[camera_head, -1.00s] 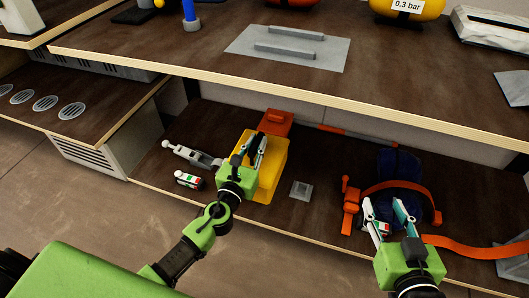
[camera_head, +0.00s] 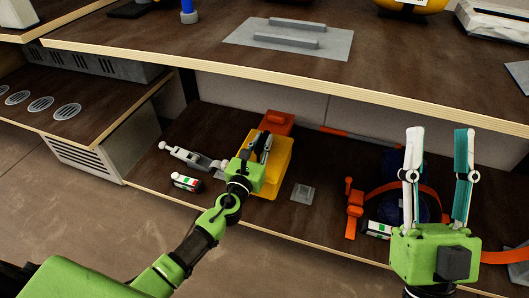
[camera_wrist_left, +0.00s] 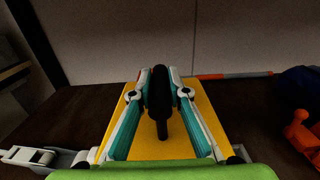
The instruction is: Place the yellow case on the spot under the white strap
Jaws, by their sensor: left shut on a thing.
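The yellow case (camera_head: 279,165) is on the lower shelf in the head view; I cannot tell whether its underside touches the shelf. My left gripper (camera_head: 262,147) is shut on the case's black handle, which stands between the fingers in the left wrist view (camera_wrist_left: 160,100). A pale grey-white jointed piece (camera_head: 192,157) lies left of the case, perhaps the white strap; its right end is near the case. I cannot make out a marked spot under it. My right gripper (camera_head: 438,165) is open and empty, raised in front of the blue bag.
An orange box (camera_head: 276,122) is behind the case. A blue bag (camera_head: 397,168) with an orange strap (camera_head: 433,193) is further right. The upper shelf edge (camera_head: 300,83) overhangs behind.

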